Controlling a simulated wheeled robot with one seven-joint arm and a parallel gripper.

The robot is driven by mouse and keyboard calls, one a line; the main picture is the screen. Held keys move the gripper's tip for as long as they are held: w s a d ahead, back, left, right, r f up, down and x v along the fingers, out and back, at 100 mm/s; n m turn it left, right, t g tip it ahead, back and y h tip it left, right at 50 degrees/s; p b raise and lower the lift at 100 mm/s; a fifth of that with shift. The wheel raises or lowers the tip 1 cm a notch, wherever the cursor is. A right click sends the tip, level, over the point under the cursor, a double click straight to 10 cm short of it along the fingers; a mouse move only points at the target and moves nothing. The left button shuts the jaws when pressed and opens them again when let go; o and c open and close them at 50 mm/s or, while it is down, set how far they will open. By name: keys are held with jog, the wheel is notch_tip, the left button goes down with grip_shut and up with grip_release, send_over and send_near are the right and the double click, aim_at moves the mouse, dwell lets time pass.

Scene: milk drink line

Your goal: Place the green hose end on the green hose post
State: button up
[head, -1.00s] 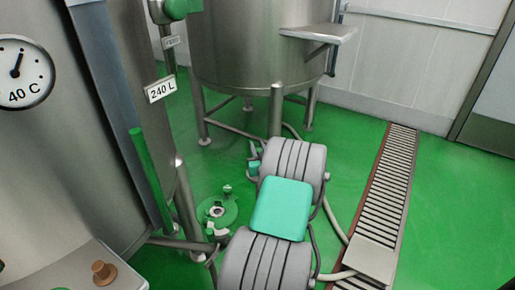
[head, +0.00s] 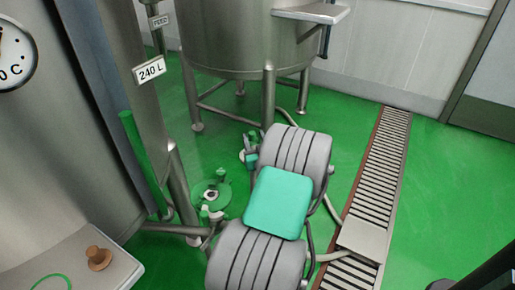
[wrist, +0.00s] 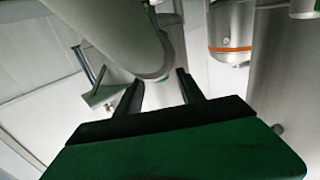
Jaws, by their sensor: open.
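A green disc-shaped base with short upright fittings (head: 213,197) stands on the floor left of the grey machine. A long green upright bar (head: 140,155) leans beside the left tank. I cannot tell which of these, if either, is the green hose post or the green hose end. In the wrist view my gripper (wrist: 158,88) is open, its two dark fingers apart. A pale surface shows behind the gap, and I see nothing clearly held. My gripper does not show in the head view.
A grey ribbed machine with a teal cover (head: 278,203) stands mid-floor, with hoses around it. A grated drain (head: 378,170) runs along its right. A steel tank on legs (head: 225,40) stands behind. A brown knob (head: 99,257) sits on a ledge at lower left.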

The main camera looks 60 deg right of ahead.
jog(key=v, duration=0.6)
jog(key=shift+s+a, duration=0.15)
